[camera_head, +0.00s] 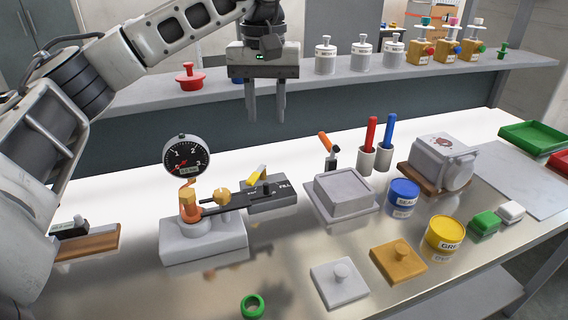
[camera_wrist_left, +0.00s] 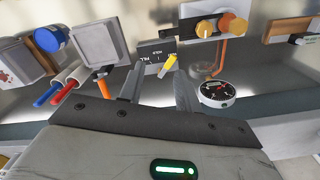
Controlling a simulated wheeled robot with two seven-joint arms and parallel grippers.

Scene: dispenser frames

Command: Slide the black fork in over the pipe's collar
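The black fork (camera_head: 232,200) is a flat dark bar running left from a dark grey block with a yellow lever (camera_head: 257,174). Its left end is close beside the orange pipe collar (camera_head: 189,205); I cannot tell whether it is around it. The collar stands on a light grey base (camera_head: 204,242), under a round pressure gauge (camera_head: 187,157). My left gripper (camera_head: 267,118) hangs above and behind the block, fingers apart and empty. In the left wrist view the lever (camera_wrist_left: 168,66) shows past the fingertips. My right gripper is out of view.
A grey lidded box (camera_head: 342,193), red and blue pens in cups, and blue and yellow cans (camera_head: 445,233) stand to the right. A wooden board (camera_head: 90,243) lies at the left. A shelf (camera_head: 330,85) with jars runs behind. The front middle table is partly clear.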

